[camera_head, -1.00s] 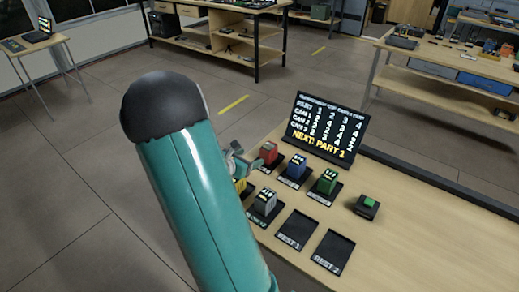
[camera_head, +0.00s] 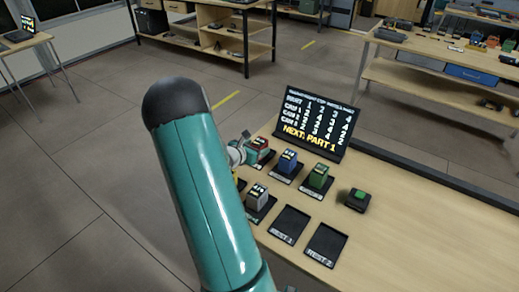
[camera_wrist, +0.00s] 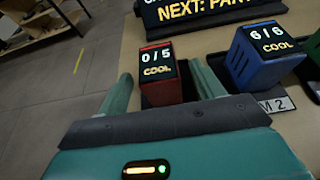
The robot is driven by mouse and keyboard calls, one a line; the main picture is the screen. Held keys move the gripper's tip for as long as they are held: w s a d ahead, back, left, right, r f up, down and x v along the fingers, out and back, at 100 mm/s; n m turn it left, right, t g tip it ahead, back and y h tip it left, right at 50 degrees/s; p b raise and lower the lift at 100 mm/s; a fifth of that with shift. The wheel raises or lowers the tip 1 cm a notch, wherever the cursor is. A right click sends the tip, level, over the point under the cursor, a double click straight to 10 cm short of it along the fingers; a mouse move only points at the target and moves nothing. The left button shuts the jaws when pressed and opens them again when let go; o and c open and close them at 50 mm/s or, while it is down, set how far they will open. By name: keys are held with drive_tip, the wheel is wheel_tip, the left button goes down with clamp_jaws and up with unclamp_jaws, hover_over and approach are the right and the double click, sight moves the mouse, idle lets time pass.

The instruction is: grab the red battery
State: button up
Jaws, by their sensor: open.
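The red battery (camera_wrist: 160,80) stands upright on its dark tray in the wrist view, its top display reading "0/5 COOL". It also shows in the head view (camera_head: 262,147), partly hidden by my arm. My gripper (camera_wrist: 168,85) is open, with one teal finger on each side of the red battery. The fingers look apart from its sides, though contact cannot be told for sure. In the head view the gripper is mostly hidden behind my teal arm.
A blue battery (camera_wrist: 262,55) reading "6/6 COOL" stands close to the right. A green battery (camera_head: 319,176) and a grey battery (camera_head: 257,197) stand on trays nearby. A display board (camera_head: 313,124) rises behind. Two rest trays (camera_head: 288,225) are empty. A green button (camera_head: 358,197) sits right.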

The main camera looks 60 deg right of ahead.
drive_tip(key=shift+x, duration=1.5)
drive_tip(key=c, duration=1.3)
drive_tip(key=shift+w+r, duration=0.1)
drive_tip(key=shift+r, duration=0.1)
